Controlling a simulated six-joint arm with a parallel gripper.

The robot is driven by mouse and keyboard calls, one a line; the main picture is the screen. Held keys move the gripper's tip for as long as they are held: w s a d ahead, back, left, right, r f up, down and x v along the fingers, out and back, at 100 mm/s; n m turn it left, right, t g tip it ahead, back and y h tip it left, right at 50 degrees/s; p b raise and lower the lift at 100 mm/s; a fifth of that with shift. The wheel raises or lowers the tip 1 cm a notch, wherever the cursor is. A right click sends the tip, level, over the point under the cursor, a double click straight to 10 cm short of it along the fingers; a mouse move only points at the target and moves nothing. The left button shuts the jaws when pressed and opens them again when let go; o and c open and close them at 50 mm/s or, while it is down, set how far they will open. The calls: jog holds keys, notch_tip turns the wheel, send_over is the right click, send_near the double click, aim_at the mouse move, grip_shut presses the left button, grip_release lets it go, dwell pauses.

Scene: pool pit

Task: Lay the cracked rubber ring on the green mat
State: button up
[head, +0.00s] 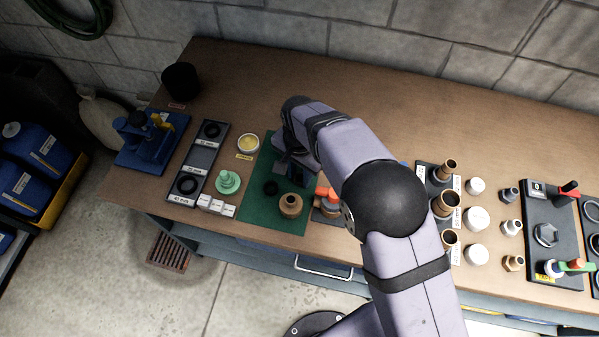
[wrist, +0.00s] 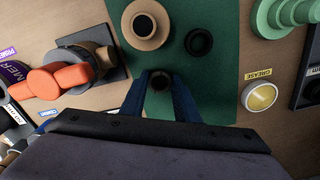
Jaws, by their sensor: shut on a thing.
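The green mat (head: 259,210) lies on the bench and also fills the middle of the wrist view (wrist: 222,85). My gripper (wrist: 166,82) is over the mat, its blue fingers shut on a small dark round piece (wrist: 160,82), which looks like a black rubber ring. In the head view my arm hides the held piece. Another black ring (wrist: 198,42) lies flat on the mat, apart from my fingers; it also shows in the head view (head: 271,187). I cannot make out a crack on either one.
A brass fitting (wrist: 145,24) stands on the mat beside the loose ring, with an orange-handled valve (wrist: 62,80) to its left. A grease tin (wrist: 261,97) and a black ring tray (head: 196,160) lie on the mat's other side. Bare mat surrounds my fingertips.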

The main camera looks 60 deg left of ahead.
jog(key=o, duration=1)
jog(key=shift+f, duration=0.15)
notch_tip(320, 180, up, 12)
jog(key=b, duration=0.3)
jog(key=shift+r+b, duration=0.2)
jog(key=shift+b, duration=0.2)
jog(key=shift+w, duration=0.1)
